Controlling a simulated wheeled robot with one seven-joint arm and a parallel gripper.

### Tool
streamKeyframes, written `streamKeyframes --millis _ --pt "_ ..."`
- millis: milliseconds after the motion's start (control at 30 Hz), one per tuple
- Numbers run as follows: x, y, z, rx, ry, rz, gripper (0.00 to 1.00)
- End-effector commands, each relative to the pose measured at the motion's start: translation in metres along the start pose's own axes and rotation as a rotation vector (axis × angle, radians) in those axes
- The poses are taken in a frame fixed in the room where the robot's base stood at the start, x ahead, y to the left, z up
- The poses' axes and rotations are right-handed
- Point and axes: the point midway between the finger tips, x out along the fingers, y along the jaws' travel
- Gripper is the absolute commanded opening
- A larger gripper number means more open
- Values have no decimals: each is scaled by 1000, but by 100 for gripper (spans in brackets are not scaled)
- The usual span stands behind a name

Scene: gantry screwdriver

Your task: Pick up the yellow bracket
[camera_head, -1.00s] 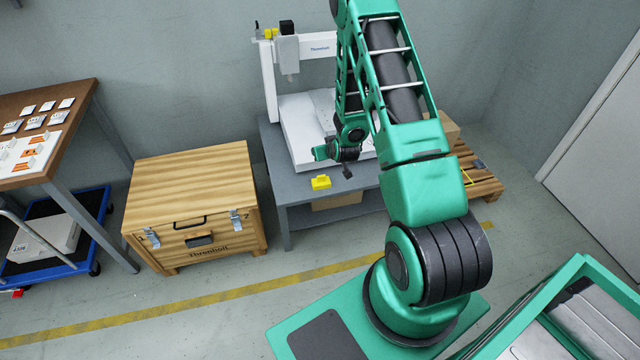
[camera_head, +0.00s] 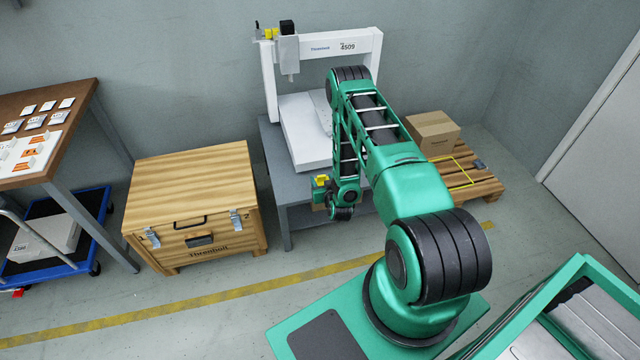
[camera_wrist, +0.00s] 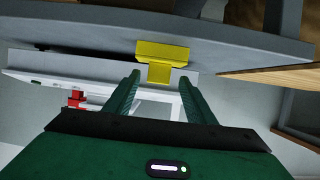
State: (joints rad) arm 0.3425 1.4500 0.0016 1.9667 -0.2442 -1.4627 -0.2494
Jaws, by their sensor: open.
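In the wrist view the bracket (camera_wrist: 161,60) lies ahead of my gripper (camera_wrist: 160,80), roughly centred between the two green fingers. The fingers are apart, with nothing held. The bracket appears a little beyond the fingertips; I cannot tell the exact gap.
The white gantry machine (camera_head: 309,132) stands on the grey table behind the bracket. A wooden crate (camera_head: 190,205) is to the left. A pallet (camera_head: 475,180) with a cardboard box (camera_head: 433,132) is to the right. Floor in front of the table is clear.

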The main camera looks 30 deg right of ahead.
Motion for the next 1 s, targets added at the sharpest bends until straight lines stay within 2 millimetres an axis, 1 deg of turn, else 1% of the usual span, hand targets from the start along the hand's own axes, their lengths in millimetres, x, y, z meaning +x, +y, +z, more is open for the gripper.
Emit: streamKeyframes --millis 33,100,267,500,600,700,900,933,967,1000 --pt "6 1 -1 0 2 2 50" --pt "12 1 0 -1 1 2 50" --pt "21 1 -1 0 1 2 50" --pt "53 2 0 1 1 2 50" --pt "63 3 0 -1 1 3 50" --pt "67 3 0 0 -1 2 50" --pt "67 3 0 -1 -1 1 50" --pt "67 3 0 -1 -1 1 45" --pt "67 3 0 -1 -1 1 38" --pt "67 3 0 -1 -1 1 28"
